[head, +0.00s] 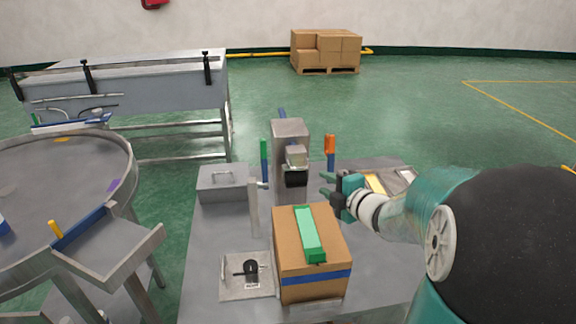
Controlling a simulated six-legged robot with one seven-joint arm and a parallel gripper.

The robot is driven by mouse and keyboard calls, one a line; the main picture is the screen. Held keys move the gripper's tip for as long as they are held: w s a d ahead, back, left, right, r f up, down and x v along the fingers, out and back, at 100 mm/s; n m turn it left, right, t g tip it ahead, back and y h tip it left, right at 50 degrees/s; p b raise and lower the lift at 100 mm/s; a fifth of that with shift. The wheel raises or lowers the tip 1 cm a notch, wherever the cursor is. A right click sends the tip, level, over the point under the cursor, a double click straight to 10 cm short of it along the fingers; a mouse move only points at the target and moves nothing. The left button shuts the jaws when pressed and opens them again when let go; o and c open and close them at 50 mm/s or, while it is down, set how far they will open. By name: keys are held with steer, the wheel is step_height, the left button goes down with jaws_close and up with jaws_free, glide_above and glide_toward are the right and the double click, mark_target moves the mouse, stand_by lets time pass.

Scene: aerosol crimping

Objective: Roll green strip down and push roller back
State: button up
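A green strip (308,230) lies lengthwise along the top of a brown cardboard box (285,262). Its near end reaches the box's front top edge, where a darker green piece shows. A blue band runs across the box's front face. A small black round part (250,267), possibly the roller, sits on a pale plate (233,290) left of the box; I cannot tell for sure. My gripper (325,186) is behind and right of the box, pointing left, apart from the strip. Its fingers look spread with nothing between them.
A grey crimping machine (290,133) stands at the back of the table (210,235), between a green handle (264,150) and an orange handle (330,144). A grey lidded box (222,187) is at left. A round steel table (60,185) stands further left.

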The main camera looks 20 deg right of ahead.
mark_target(302, 169)
steer(key=x, duration=1.3)
steer(key=shift+w+d+f, duration=0.2)
steer(key=shift+w+f, duration=0.05)
steer(key=shift+w, duration=0.1)
jaws_close()
